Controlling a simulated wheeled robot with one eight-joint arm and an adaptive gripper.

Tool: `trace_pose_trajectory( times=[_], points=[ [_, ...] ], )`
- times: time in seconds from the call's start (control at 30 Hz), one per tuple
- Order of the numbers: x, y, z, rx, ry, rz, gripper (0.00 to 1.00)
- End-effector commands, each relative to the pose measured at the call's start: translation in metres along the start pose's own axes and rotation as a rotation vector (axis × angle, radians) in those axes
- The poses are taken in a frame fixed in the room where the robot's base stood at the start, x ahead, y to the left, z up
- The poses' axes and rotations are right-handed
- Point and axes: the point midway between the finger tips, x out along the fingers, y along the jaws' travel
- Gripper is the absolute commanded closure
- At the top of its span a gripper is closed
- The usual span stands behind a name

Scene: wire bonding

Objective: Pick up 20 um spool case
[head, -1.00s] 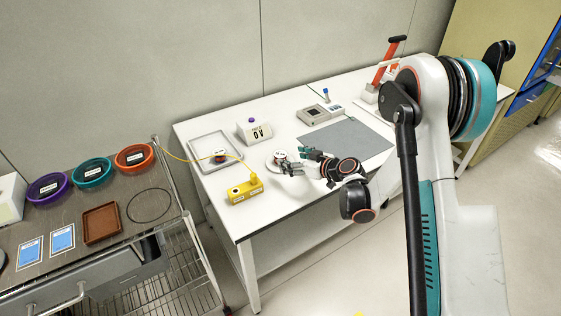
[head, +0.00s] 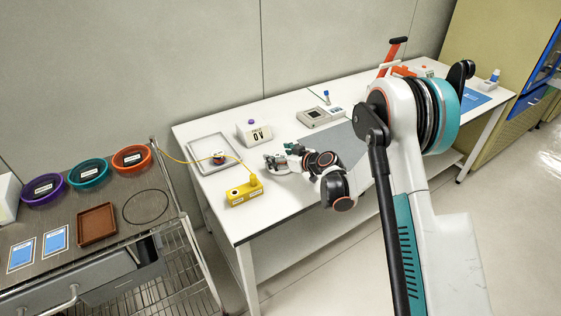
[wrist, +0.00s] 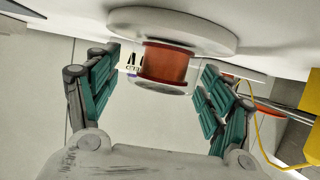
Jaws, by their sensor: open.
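The spool case shows in the wrist view as a copper-orange spool (wrist: 165,62) on a round white base (wrist: 185,22); this view looks upside down. I cannot read a size marking on it. My gripper (wrist: 158,80) is open, with teal finger pads on both sides of the spool and visible gaps on each side. In the head view my gripper (head: 280,158) is low over the white table, and its fingers largely hide the case. Whether the fingers touch the base cannot be told.
A yellow box (head: 244,192) with a cable stands close in front and left. A grey tray (head: 200,141) holding a small item lies at the left. A white display box (head: 254,133) stands behind. A grey mat (head: 350,143) lies right, partly behind my arm.

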Motion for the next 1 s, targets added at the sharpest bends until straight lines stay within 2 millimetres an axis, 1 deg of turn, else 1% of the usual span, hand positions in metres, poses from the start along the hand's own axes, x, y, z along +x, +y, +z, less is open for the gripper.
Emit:
trace_pose_trajectory(
  times=[0.03, 0.07, 0.1, 0.17, 0.2, 0.23, 0.33, 0.37, 0.57, 0.67, 0.77, 0.87, 0.97, 1.0],
  points=[
    [0.000, 0.000, 0.000, 0.000, 0.000, 0.000, 0.31],
    [0.000, 0.000, 0.000, 0.000, 0.000, 0.000, 0.37],
    [0.000, 0.000, 0.000, 0.000, 0.000, 0.000, 0.46],
    [0.000, 0.000, 0.000, 0.000, 0.000, 0.000, 0.60],
    [0.000, 0.000, 0.000, 0.000, 0.000, 0.000, 0.69],
    [0.000, 0.000, 0.000, 0.000, 0.000, 0.000, 0.75],
    [0.000, 0.000, 0.000, 0.000, 0.000, 0.000, 0.75],
    [0.000, 0.000, 0.000, 0.000, 0.000, 0.000, 0.79],
    [-0.001, 0.000, -0.001, 0.000, 0.000, 0.000, 0.79],
    [-0.002, 0.000, -0.004, 0.000, 0.000, 0.000, 0.79],
    [-0.005, 0.000, -0.012, 0.000, 0.000, 0.000, 0.79],
    [-0.010, 0.000, -0.025, 0.000, 0.000, 0.000, 0.79],
    [-0.018, 0.000, -0.043, 0.000, 0.000, 0.000, 0.79],
    [-0.022, 0.000, -0.052, 0.000, 0.000, 0.000, 0.79]
  ],
)
